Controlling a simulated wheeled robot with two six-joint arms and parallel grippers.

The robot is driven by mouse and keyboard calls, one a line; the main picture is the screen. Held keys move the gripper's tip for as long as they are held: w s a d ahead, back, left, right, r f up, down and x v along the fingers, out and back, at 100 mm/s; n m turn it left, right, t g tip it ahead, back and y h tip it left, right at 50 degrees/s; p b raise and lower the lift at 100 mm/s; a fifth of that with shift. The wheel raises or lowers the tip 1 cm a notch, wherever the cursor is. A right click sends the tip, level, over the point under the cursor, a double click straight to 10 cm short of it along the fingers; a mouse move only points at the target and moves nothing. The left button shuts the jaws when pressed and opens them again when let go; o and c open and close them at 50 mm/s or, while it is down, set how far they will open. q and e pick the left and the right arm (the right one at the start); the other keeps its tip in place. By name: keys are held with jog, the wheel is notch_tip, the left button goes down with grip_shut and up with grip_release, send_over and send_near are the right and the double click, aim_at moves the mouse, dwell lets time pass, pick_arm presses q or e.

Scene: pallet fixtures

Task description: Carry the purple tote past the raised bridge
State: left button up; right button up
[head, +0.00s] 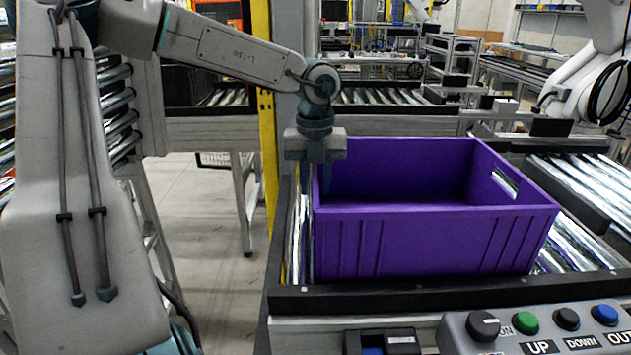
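The purple tote (435,240) stands upright on the roller conveyor in the head view. Its open top faces up and it looks empty, though part of its floor is hidden by the front wall. A handle slot shows in its right end wall. My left gripper (316,158) points down at the top of the tote's left end wall. Its fingertips are mostly hidden, so I cannot tell whether they close on the wall. My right gripper is not in view. I cannot make out a raised bridge for certain.
A dark rail (450,290) runs along the conveyor's front edge. A control box (540,330) with a knob and buttons sits at the front right. More rollers (590,190) lie to the right. A yellow post (268,150) stands left of the tote. A white robot arm (590,75) hangs at the upper right.

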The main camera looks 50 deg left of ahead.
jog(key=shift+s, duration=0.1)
pick_arm(q)
jog(key=shift+r, duration=0.25)
notch_tip(320, 180, up, 11)
jog(key=shift+f, duration=0.1)
jog(key=shift+r, duration=0.4)
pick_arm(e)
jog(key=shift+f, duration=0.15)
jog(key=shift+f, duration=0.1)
pick_arm(q)
jog(key=shift+r, duration=0.1)
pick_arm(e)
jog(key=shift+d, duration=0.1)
